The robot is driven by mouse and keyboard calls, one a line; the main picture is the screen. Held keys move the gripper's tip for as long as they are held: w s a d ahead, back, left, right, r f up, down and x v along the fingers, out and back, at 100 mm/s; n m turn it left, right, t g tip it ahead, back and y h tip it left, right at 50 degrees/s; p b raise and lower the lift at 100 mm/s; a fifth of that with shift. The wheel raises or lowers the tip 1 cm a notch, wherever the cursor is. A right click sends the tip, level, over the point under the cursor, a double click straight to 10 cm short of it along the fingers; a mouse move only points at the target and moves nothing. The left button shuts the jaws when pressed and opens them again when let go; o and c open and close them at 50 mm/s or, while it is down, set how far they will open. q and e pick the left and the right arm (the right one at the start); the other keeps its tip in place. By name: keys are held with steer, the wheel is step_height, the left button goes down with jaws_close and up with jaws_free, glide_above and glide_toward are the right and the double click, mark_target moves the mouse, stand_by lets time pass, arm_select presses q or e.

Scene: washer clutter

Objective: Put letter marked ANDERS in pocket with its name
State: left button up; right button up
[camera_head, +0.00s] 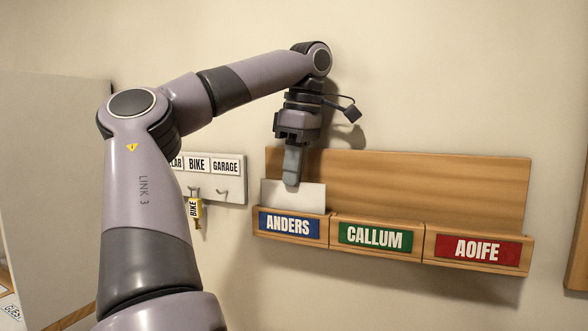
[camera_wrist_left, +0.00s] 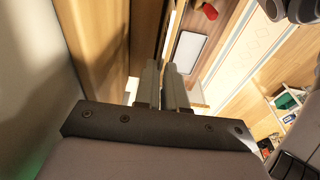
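A white letter (camera_head: 295,196) stands upright in the pocket with the blue ANDERS label (camera_head: 290,225), its upper part showing above the pocket's front. No writing on the letter is readable. My left gripper (camera_head: 292,178) points down from above, with its fingertips overlapping the letter's top edge. In the left wrist view, its two fingers (camera_wrist_left: 168,75) are close together with a narrow gap. I cannot tell whether they still pinch the letter. My right gripper is not in view.
The wooden rack (camera_head: 420,187) on the wall also has a green CALLUM pocket (camera_head: 375,237) and a red AOIFE pocket (camera_head: 478,249), both looking empty.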

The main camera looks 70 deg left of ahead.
arm_select(q)
steer(key=o, duration=0.3)
steer(key=r+p, duration=0.1)
steer(key=r, duration=0.1)
steer(key=r+p, duration=0.1)
steer(key=r, duration=0.1)
steer(key=r+p, duration=0.1)
steer(key=r, duration=0.2)
steer(key=shift+w+d+r, duration=0.1)
steer(key=shift+w+d, duration=0.25)
steer(key=shift+w, duration=0.05)
stand_by(0.3)
